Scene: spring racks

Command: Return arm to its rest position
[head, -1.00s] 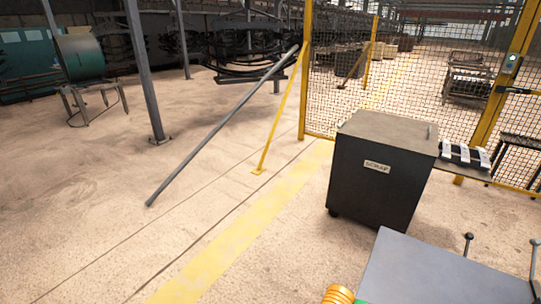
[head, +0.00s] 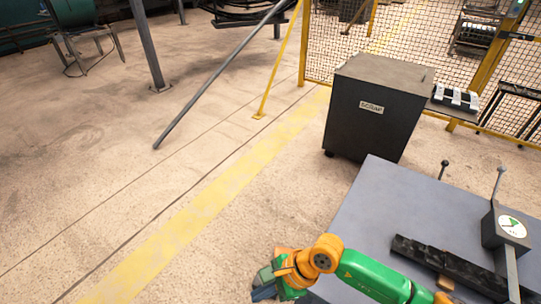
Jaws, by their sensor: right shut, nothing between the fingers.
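My right arm, green and orange, comes in from the bottom right and reaches over the near edge of a grey table. My right gripper (head: 266,286) is at its left end, at the bottom of the head view. It is shut and I see nothing held in it. Its fingertips are small and partly blurred in the picture. My left gripper is out of view.
The grey table (head: 375,205) carries a dial gauge (head: 511,226), black bar fixture (head: 440,262) and knobbed levers (head: 498,182). A dark scrap bin (head: 370,125) stands behind it, before a mesh fence (head: 345,55). Open floor with a yellow line (head: 200,215) lies left.

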